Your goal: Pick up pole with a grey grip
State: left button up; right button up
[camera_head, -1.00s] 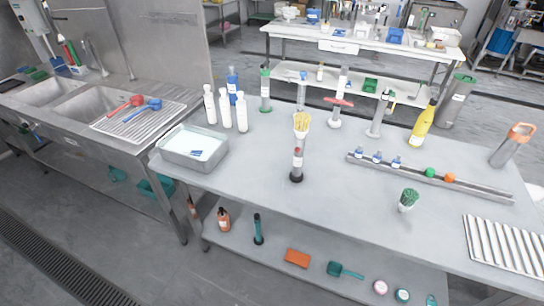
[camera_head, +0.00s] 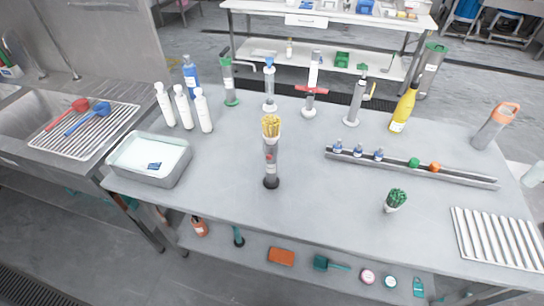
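Several upright tools stand along the back of the grey table. The one that best fits a pole with a grey grip is the grey pole (camera_head: 356,103) on a round white base at the back right of centre, with a yellowish lever at its side. Beside it to the left stand a pole with a red crossbar (camera_head: 312,90), a pole with a blue top (camera_head: 269,88) and a green-topped one (camera_head: 230,85). I cannot tell their grips for certain at this size. Neither of my grippers is in view.
A grey rail (camera_head: 450,178) with small bottles and balls lies in front of the grey pole. A yellow bottle (camera_head: 404,110) stands right of it. White bottles (camera_head: 183,107) and a tray (camera_head: 118,170) are left. The front middle is clear.

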aim_at(271, 181)
jog(key=u, duration=2.55)
jog(key=k, duration=1.6)
jog(key=z, duration=2.5)
